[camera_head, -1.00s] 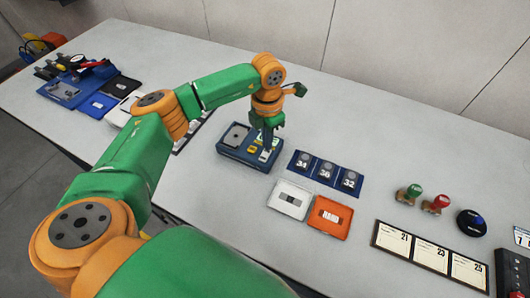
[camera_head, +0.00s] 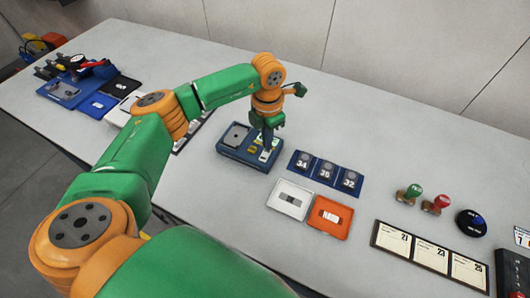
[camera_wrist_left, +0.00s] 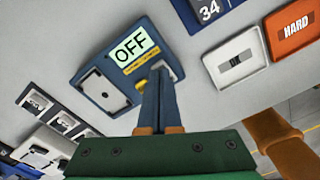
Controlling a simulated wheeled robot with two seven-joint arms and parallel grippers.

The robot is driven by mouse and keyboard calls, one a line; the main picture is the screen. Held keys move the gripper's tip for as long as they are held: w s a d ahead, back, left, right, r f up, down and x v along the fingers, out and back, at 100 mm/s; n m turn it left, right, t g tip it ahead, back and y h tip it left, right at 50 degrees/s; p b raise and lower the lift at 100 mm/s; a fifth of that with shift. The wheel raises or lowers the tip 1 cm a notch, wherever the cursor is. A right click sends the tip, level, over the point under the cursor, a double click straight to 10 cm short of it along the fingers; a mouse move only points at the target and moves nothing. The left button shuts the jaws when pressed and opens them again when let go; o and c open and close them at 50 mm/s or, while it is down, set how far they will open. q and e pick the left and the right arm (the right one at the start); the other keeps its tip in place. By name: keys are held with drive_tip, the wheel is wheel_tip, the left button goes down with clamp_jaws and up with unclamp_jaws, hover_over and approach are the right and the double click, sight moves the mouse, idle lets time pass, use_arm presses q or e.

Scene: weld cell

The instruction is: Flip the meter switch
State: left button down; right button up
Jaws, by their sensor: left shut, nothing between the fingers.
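The meter (camera_head: 236,150) is a dark blue box on the table, with a grey plate on its left part. In the left wrist view the meter (camera_wrist_left: 88,72) has a lit display (camera_wrist_left: 137,47) that reads OFF, with a yellow label strip below it. My left gripper (camera_head: 267,146) points down over the right part of the meter. In the left wrist view its shut fingers (camera_wrist_left: 160,72) reach a pale recess at the meter's right side and hide part of it. The switch itself is hidden or too small to tell. My right gripper is not in view.
Stamps (camera_head: 410,194) and a card frame (camera_head: 429,255) are farther right. Bare table lies behind the meter.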

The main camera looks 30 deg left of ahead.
use_arm(q)
drive_tip(key=shift+f+b, duration=0.85)
drive_tip(key=shift+f, duration=0.1)
idle(0.3)
wheel_tip(320, 180, up, 7)
drive_tip(key=p, duration=0.5)
drive_tip(key=shift+r+p, duration=0.15)
drive_tip(key=shift+p, duration=0.2)
drive_tip(key=shift+f, duration=0.2)
